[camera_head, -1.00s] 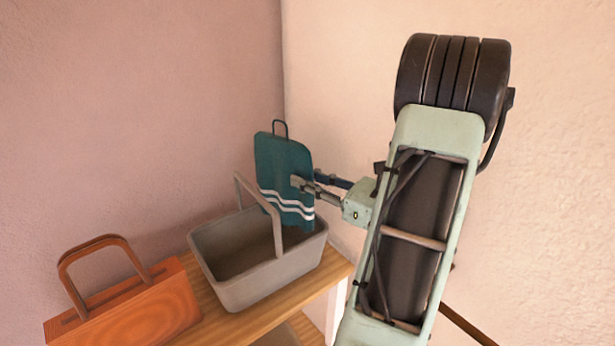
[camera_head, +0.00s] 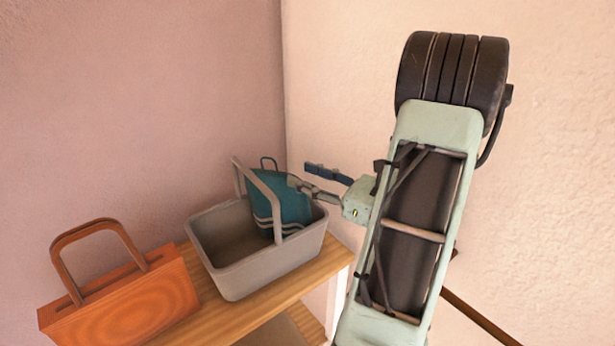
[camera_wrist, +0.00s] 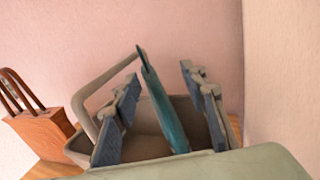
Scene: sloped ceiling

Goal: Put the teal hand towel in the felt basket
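The teal hand towel (camera_head: 292,206), with pale wavy stripes and a loop on top, stands tilted in the right part of the grey felt basket (camera_head: 268,274). Its lower part is behind the front wall and its top sticks up above the rim, near the basket's handle. My gripper (camera_head: 300,175) is open at the basket's right end. In the wrist view the towel (camera_wrist: 166,115) shows edge-on between the two spread fingers, with a gap on both sides. The basket (camera_wrist: 148,149) lies below them.
An orange wood-patterned box (camera_head: 125,306) with an arched handle stands left of the basket on the wooden shelf (camera_head: 250,325). Walls meet in a corner behind the basket. A narrow strip of shelf is bare in front of the basket.

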